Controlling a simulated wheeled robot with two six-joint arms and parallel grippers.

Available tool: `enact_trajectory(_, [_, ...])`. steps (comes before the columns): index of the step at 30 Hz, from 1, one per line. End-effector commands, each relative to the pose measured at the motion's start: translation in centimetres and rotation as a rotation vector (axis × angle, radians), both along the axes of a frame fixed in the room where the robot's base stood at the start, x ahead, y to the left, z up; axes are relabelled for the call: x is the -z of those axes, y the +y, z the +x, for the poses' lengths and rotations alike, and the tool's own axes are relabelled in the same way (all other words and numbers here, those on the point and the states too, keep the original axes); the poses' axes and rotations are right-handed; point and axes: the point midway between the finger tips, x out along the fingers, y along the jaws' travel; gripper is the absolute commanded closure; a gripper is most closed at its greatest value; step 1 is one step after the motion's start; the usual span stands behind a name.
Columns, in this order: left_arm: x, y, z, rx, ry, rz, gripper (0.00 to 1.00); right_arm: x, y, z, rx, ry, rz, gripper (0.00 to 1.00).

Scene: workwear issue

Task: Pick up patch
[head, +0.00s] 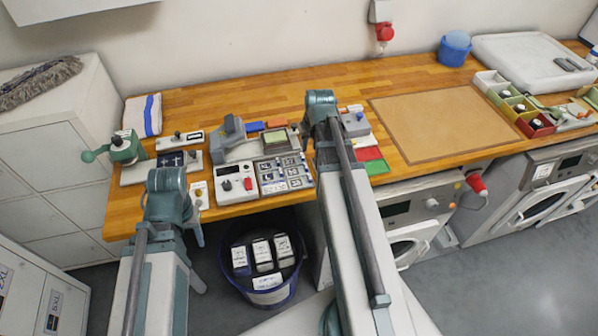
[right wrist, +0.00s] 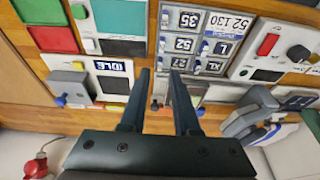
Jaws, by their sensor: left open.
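A grey sectioned tray (head: 286,175) at the table's front holds several dark square pieces with white marks, which look like patches. In the right wrist view, patches marked 35 (right wrist: 188,20), 52 (right wrist: 183,44), L (right wrist: 225,48) and XL (right wrist: 213,67) show. I cannot tell which patch is meant. My right gripper (right wrist: 160,73) is open and empty, its fingertips pointing at the tray's edge. In the head view its jaws are mostly hidden by my right arm. My left gripper (head: 198,235) hangs at the table's front edge, left of the tray, seemingly empty.
A white control box (head: 236,184) with a red switch stands left of the tray. An IDLE-labelled device (right wrist: 108,67) and green and red panels (head: 371,160) lie right of it in the head view. A blue bin (head: 258,283) stands below. The brown mat (head: 440,122) is bare.

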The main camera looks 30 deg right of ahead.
Motion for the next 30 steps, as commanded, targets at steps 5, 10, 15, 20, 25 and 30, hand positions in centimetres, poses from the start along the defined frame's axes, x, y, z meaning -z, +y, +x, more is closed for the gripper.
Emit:
enact_trajectory(5, [2.9,0.0,0.0,0.005,0.000,0.001,0.50,2.9,-0.1,0.6,0.000,0.000,0.000,0.70])
enact_trajectory(10, [5.3,0.0,0.0,0.004,0.000,0.001,0.50,5.3,-0.3,1.3,-0.001,0.000,0.000,0.70])
enact_trajectory(15, [7.3,0.0,0.0,0.003,0.000,0.001,0.50,7.3,-0.4,1.8,0.000,0.001,0.000,0.70])
enact_trajectory(20, [7.5,0.0,0.0,0.002,0.000,0.001,0.50,7.5,-0.4,2.0,0.000,0.001,0.000,0.70])
enact_trajectory(25, [7.7,0.0,0.0,0.002,0.000,0.001,0.50,7.7,-0.4,2.0,0.000,0.001,0.000,0.70])
enact_trajectory(30, [9.2,0.0,0.0,0.002,0.000,0.001,0.50,9.3,-0.3,2.1,0.000,0.001,0.000,0.70])
